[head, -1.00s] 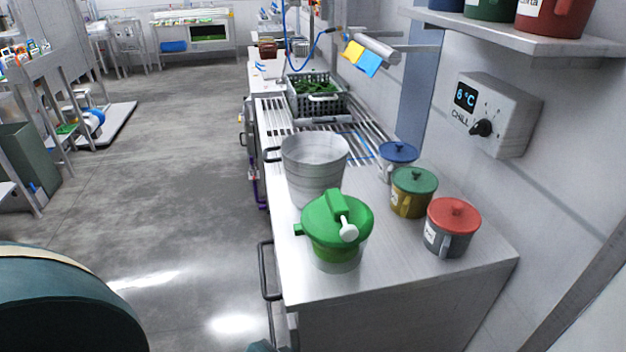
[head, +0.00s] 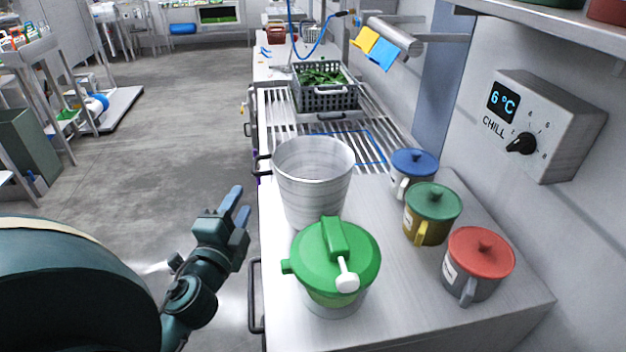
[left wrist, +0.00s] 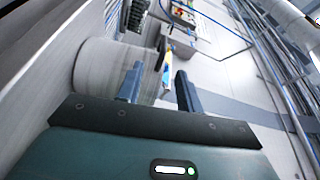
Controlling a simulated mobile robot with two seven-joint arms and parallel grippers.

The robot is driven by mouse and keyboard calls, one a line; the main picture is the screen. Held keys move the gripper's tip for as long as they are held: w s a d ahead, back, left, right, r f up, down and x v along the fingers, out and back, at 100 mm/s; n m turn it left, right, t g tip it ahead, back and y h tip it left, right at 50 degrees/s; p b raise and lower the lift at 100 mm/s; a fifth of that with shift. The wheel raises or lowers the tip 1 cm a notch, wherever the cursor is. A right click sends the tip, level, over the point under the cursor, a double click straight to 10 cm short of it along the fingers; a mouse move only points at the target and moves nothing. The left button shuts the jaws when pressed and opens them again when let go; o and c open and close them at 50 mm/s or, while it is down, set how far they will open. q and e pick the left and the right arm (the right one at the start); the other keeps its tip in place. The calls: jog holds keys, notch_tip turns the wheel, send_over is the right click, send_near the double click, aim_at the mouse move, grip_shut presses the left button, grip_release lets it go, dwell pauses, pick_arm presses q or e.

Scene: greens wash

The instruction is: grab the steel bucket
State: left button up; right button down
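The steel bucket (head: 312,180) stands upright and open-topped on the steel counter (head: 390,290), behind the green-lidded salad spinner (head: 335,262). In the left wrist view the bucket (left wrist: 95,68) is a pale round wall at the left, beyond the fingers. My left gripper (head: 238,206) is left of the bucket, off the counter's left edge, apart from it. In the left wrist view its two fingers (left wrist: 158,88) are spread with nothing between them. My right gripper is not in view.
Lidded canisters in blue (head: 413,172), green (head: 431,212) and red (head: 476,264) stand right of the bucket. A crate of greens (head: 325,97) sits behind on the slatted drainer. A chill control box (head: 548,125) is on the wall.

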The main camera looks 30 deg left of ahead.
aim_at(255, 164)
pick_arm(q)
jog(key=p+x, duration=0.1)
jog(key=x, duration=0.6)
jog(key=p+x, duration=0.1)
jog(key=x, duration=0.3)
jog(key=shift+a+r+p, duration=0.35)
jog(key=shift+a, duration=0.05)
jog(key=shift+w+a, duration=0.15)
jog(key=shift+w, duration=0.3)
grip_shut()
